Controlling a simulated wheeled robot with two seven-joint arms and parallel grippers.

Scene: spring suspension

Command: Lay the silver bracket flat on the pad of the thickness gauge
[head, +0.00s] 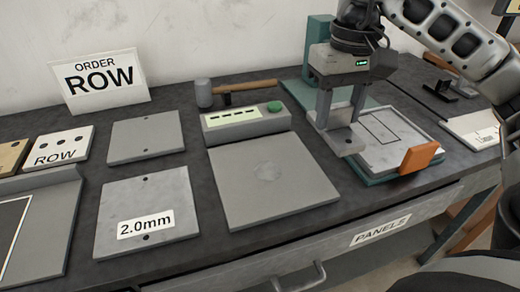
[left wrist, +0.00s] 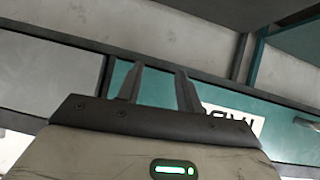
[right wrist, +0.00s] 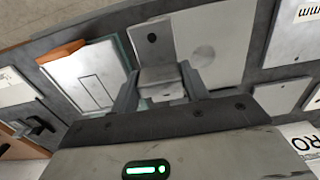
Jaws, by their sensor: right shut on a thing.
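The silver bracket (head: 345,138) is an angled metal piece with a hole in its plate. My right gripper (head: 341,104) is shut on it and holds it over the left part of the teal-edged tray. In the right wrist view the bracket (right wrist: 153,45) sticks out between the fingers of the right gripper (right wrist: 158,86). The thickness gauge has a wide grey pad (head: 298,190) with a faint round mark, left of the bracket. Its display box (head: 243,121) has a green button. My left gripper (left wrist: 159,70) has its fingers apart, empty, away from the bench top.
The teal-edged tray (head: 408,131) holds an outlined pale plate and an orange block (head: 420,157). A hammer (head: 230,92) lies behind the gauge. Left are a 2.0mm plate (head: 110,198), a plain plate (head: 146,138) and an ORDER ROW sign (head: 100,82). The pad is bare.

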